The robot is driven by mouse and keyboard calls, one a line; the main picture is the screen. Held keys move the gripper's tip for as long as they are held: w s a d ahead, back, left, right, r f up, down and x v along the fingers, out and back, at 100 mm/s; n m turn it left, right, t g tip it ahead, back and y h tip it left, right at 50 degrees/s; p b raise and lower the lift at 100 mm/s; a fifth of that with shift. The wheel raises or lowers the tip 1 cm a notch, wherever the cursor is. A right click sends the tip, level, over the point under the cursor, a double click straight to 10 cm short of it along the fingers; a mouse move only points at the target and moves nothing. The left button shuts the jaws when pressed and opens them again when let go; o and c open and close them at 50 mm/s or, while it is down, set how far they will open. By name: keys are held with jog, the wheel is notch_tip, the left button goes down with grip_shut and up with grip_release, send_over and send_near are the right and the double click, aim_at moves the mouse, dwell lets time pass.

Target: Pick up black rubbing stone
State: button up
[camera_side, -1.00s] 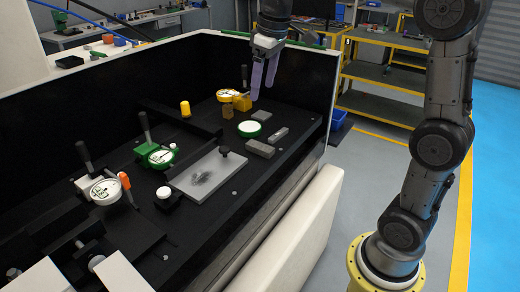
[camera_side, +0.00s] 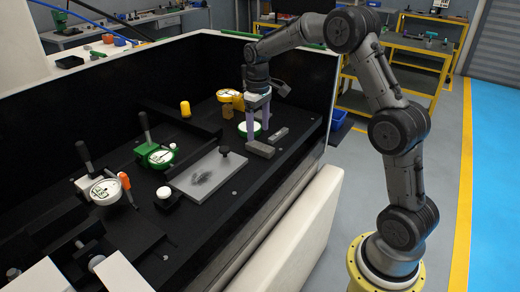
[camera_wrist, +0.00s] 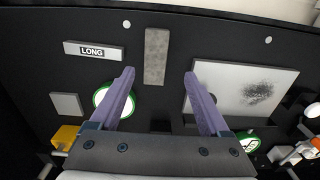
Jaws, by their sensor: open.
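No plainly black stone shows. A speckled grey rectangular block (camera_side: 264,151), the closest match to the rubbing stone, lies on the black work surface. It also shows in the wrist view (camera_wrist: 156,56), ahead of and between the fingertips. My gripper (camera_side: 258,133) is low over the surface, close to this block, with its two purple fingers apart. In the wrist view my gripper (camera_wrist: 159,74) is open and empty. The side view does not show clearly whether a finger touches the block.
A block marked LONG (camera_wrist: 93,51) and a green-rimmed dial (camera_wrist: 114,101) are on the left in the wrist view. A smudged grey plate (camera_wrist: 243,91) is on the right. A yellow dial gauge (camera_side: 230,96) stands behind. The black wall (camera_side: 312,90) rises at the right.

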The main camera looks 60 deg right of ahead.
aim_at(260, 146)
jog(key=shift+d+f, duration=0.2)
jog(key=shift+f, duration=1.3)
jog(key=shift+d+f, duration=0.2)
jog(key=shift+f, duration=1.25)
jog(key=shift+c, duration=0.2)
grip_shut()
